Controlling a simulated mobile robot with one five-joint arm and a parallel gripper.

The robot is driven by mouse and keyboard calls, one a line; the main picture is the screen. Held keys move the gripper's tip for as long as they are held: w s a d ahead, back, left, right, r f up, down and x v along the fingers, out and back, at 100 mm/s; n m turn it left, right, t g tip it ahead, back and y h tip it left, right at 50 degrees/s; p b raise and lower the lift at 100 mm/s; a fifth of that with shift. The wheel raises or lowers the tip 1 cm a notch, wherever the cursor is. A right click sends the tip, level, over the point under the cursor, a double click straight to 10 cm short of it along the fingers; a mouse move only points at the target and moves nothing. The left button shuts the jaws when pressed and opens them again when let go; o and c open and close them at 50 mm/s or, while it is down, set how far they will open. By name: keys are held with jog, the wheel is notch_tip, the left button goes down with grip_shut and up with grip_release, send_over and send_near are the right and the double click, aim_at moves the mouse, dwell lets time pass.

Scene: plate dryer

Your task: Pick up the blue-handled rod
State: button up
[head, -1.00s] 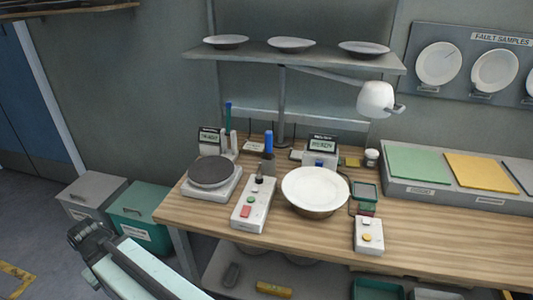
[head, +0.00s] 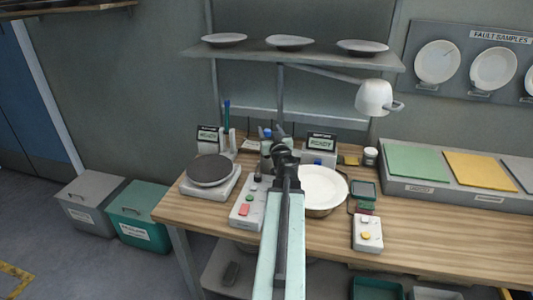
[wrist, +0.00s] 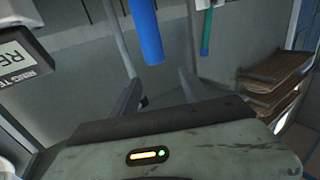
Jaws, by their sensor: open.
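The blue-handled rod shows in the wrist view as a thick blue cylinder (wrist: 147,32), with its free end near the gap between my fingers. In the head view, only a bit of its blue handle (head: 267,132) shows beside my gripper, which hides most of it. My gripper (head: 279,134) is over the back part of the bench. In the wrist view, my gripper (wrist: 159,77) is open, with a finger on each side and nothing held. The handle appears beyond the fingertips; I cannot tell how far.
A small display (head: 321,143) and a white plate in a bowl (head: 324,185) are right. A hotplate (head: 212,170) and button box (head: 244,211) are nearer. A plate shelf (head: 300,56) is above.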

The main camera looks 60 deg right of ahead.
notch_tip(320, 180, down, 9)
jog(key=b, duration=0.9)
jog(key=x, duration=0.5)
jog(key=p+x, duration=0.1)
jog(key=x, duration=0.1)
jog(key=shift+d+r, duration=0.4)
jog(key=shift+a, duration=0.1)
grip_shut()
